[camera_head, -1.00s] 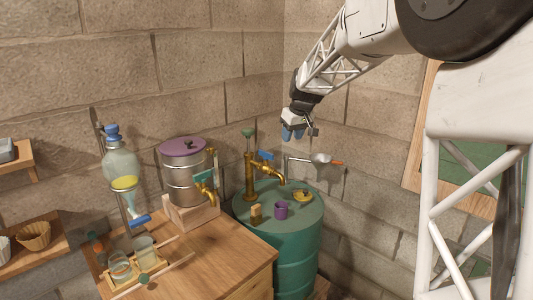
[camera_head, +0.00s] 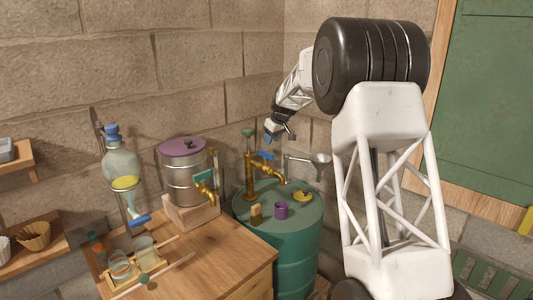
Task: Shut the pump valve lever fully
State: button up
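A brass pump (camera_head: 251,179) stands on top of the green drum (camera_head: 296,244). It has a green knob on top and a spout to the right. A small blue lever (camera_head: 265,155) sits on the pump's upper right side. My gripper (camera_head: 270,138), with blue fingertips, hangs just above and slightly right of the blue lever. A small gap seems to show between them, but I cannot tell contact for sure. The gripper is too small in view to tell whether its fingers are open or shut.
A purple cup (camera_head: 281,210), a yellow dish (camera_head: 302,196) and a small tan block (camera_head: 256,212) stand on the drum.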

aim_at(266, 152)
jog(key=shift+w+a+f, duration=0.1)
jog(key=shift+w+f, duration=0.15)
jog(key=shift+w, duration=0.05)
jog(key=shift+f, duration=0.1)
jog(key=shift+x, duration=3.8)
jog(key=shift+c, duration=0.2)
grip_shut()
